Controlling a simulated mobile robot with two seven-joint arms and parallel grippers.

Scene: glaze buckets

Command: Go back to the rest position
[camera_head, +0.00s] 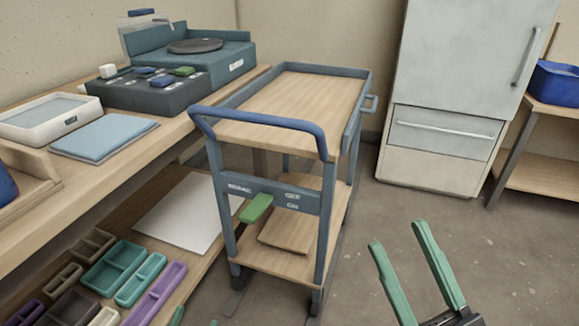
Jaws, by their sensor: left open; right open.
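My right gripper (397,234) is at the lower right, its two long green fingers spread apart. It is open and empty, in front of the grey floor to the right of the cart. My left gripper (194,317) barely shows at the bottom edge, where only green fingertips peek in by the lower shelf. Its body and the rest of the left arm are out of the frame. I see nothing between its tips.
A blue-framed cart (290,98) with an empty wooden top stands in the middle. A workbench (120,175) with a wheel and control box runs along the left. Coloured trays (118,268) lie on its lower shelf. A pale cabinet (465,55) stands behind. The floor (500,265) at right is clear.

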